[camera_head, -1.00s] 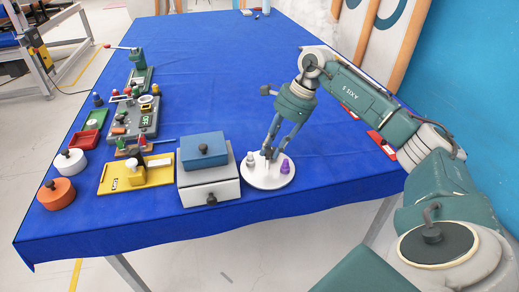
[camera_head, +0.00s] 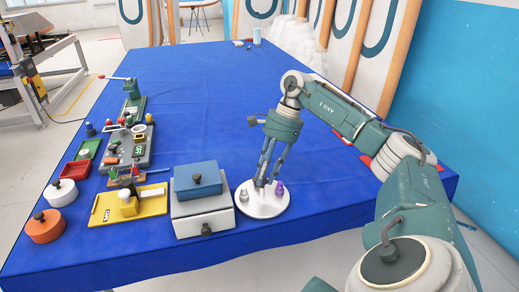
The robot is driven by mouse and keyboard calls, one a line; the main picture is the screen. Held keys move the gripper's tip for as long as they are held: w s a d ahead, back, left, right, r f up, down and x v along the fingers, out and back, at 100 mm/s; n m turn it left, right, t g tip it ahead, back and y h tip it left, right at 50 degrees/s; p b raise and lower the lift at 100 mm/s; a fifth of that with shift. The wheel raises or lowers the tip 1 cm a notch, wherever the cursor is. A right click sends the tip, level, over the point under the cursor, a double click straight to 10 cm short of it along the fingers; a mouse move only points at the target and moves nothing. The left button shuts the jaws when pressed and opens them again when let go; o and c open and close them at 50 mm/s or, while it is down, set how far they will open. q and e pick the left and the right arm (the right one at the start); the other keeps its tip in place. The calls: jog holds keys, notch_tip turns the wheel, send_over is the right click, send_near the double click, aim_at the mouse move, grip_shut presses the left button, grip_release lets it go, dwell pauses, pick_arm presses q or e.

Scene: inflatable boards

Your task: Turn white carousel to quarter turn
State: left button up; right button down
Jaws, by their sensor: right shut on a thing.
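The white carousel (camera_head: 262,208) is a round disc on the blue table, near its front edge and just right of the box with the blue lid. A grey peg-like piece (camera_head: 243,195) stands on its left side and a purple piece (camera_head: 279,188) on its right side. My right gripper (camera_head: 264,183) points down over the disc, its fingers shut at the carousel's upper middle. The fingers hide what they hold, which appears to be the carousel's knob. My left gripper is not in view.
A grey box with a blue lid (camera_head: 197,180) stands close to the carousel's left. A yellow tray (camera_head: 152,205), an orange round container (camera_head: 45,227) and a white one (camera_head: 61,193) sit further left. The blue table (camera_head: 205,85) is clear toward the back.

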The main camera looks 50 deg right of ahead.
jog(key=shift+w+r+n, duration=0.15)
jog(key=shift+n, duration=0.25)
dwell(0.4)
jog(key=c, duration=1.5)
grip_release()
jog(key=shift+o, duration=0.2)
jog(key=shift+a, duration=0.1)
jog(key=w+v, duration=0.1)
jog(key=v, duration=1.1)
jog(key=shift+s, duration=0.4)
